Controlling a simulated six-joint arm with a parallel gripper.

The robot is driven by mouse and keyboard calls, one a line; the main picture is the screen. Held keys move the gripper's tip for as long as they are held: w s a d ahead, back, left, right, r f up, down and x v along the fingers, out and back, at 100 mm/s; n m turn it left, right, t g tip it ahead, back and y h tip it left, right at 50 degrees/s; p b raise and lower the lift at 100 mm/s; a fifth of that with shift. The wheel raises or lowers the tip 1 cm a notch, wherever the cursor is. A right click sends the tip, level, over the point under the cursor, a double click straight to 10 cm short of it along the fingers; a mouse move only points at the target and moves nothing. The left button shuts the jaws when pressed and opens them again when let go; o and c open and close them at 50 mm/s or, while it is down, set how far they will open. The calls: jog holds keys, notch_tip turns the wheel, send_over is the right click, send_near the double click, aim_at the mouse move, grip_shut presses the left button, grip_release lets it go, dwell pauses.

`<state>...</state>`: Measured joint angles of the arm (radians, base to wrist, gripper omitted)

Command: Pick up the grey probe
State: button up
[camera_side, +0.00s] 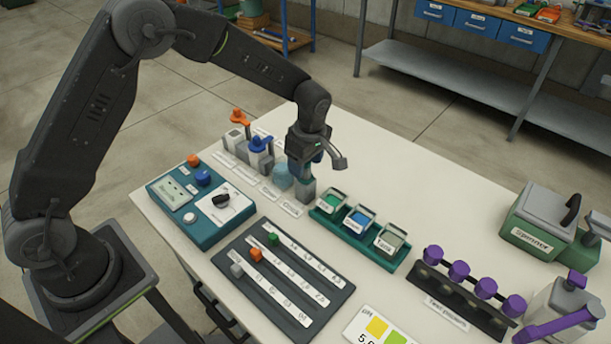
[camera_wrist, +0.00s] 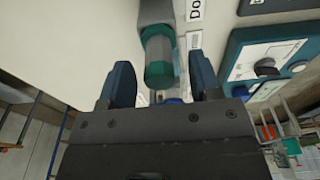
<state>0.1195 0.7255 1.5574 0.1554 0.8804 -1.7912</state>
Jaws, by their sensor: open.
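My gripper (camera_side: 304,160) points down over the back middle of the white table, and its fingers partly hide what is below. In the wrist view my gripper (camera_wrist: 161,66) has its two dark blue fingers spread. A grey piece with a green six-sided part (camera_wrist: 157,62) shows between and beyond them, with visible gaps on both sides. In the side view a grey block (camera_side: 305,190) stands under my gripper. I cannot tell whether this piece is the grey probe. No other thing is clearly recognisable as the probe.
A blue-handled valve (camera_side: 260,150) and an orange-handled valve (camera_side: 238,124) stand left of my gripper. A pale blue round thing (camera_side: 283,177) is close beside it. A green tray (camera_side: 323,221) of labelled cups is to the right. A teal control panel (camera_side: 202,233) lies in front-left.

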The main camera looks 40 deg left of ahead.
notch_tip(320, 180, down, 2)
jog(key=shift+a+f, duration=0.1)
jog(key=c, duration=1.1)
